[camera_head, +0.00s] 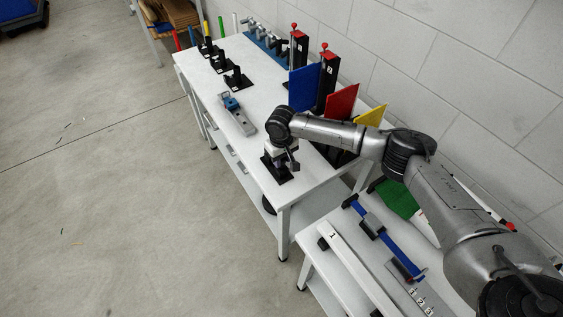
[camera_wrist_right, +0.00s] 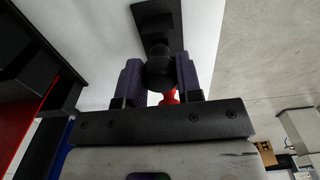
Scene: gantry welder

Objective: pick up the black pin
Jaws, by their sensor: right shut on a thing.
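My right gripper (camera_head: 281,163) reaches down over the near end of the white table, above a black base plate (camera_head: 277,174). In the right wrist view its two dark fingers (camera_wrist_right: 158,78) are shut on a dark, round-ended piece, the black pin (camera_wrist_right: 158,66). The pin stands in line with a black plate (camera_wrist_right: 158,18) on the white surface; whether it still touches the plate is hard to tell. In the head view the pin is mostly hidden by my gripper. My left gripper is in no view.
Blue (camera_head: 304,86), red (camera_head: 341,104) and yellow (camera_head: 372,116) panels stand close behind my right arm. A blue and grey fixture (camera_head: 237,114) and several black holders (camera_head: 236,79) stand farther along the table (camera_head: 205,86). A second bench (camera_head: 325,272) stands nearer, with a blue-handled tool (camera_head: 385,235).

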